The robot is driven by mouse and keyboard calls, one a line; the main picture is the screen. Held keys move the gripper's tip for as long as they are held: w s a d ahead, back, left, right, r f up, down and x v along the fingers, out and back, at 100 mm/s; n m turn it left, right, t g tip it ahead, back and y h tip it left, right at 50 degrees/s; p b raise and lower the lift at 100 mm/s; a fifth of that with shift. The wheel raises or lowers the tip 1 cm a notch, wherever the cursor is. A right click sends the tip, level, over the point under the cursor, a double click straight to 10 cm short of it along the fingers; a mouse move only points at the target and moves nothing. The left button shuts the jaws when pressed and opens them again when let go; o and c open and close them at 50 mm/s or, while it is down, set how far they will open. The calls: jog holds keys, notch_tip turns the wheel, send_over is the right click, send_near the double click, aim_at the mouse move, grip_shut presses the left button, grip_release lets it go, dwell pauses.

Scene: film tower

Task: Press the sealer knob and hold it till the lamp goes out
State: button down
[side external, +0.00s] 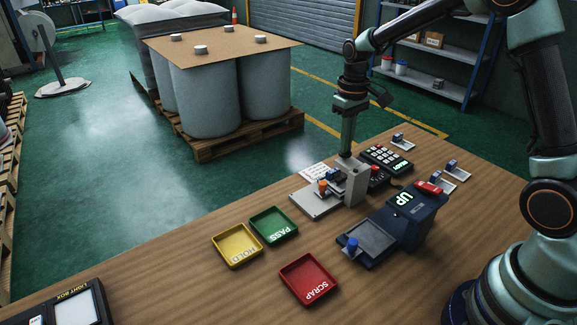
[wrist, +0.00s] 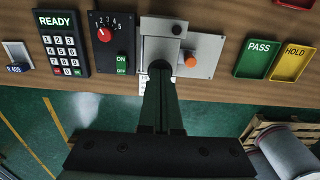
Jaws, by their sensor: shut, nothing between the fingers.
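The sealer (side external: 315,203) is a grey plate with an upright grey block (side external: 356,182) on the wooden bench; it also shows in the wrist view (wrist: 208,48). An orange round part (side external: 323,186) stands on the plate, also seen in the wrist view (wrist: 190,62). A small dark round part (wrist: 177,30) is on the grey block. I cannot tell which is the knob and which the lamp, nor whether a lamp is lit. My gripper (side external: 346,154) is shut and empty, pointing down at the top of the block. In the wrist view its tips (wrist: 159,67) overlap the block's near end; contact is unclear.
A control box with a red dial (wrist: 104,35) and green ON switch (wrist: 121,62) stands beside the sealer. A READY keypad (wrist: 60,42) is beyond it. PASS (side external: 274,226), HOLD (side external: 237,245) and SCRAP (side external: 308,280) trays and a blue UP device (side external: 410,215) are nearby.

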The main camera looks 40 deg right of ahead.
dwell(0.3)
notch_tip(320, 180, up, 8)
dwell(1.0)
jog(key=s+a+r+t, duration=0.2)
jog(key=s+a, duration=0.1)
jog(key=s, duration=0.5)
jog(key=s+a+r+t, duration=0.2)
jog(key=s+a+t, duration=0.1)
jog(key=s, duration=0.5)
jog(key=shift+r+t, duration=0.25)
jog(key=shift+t, duration=0.05)
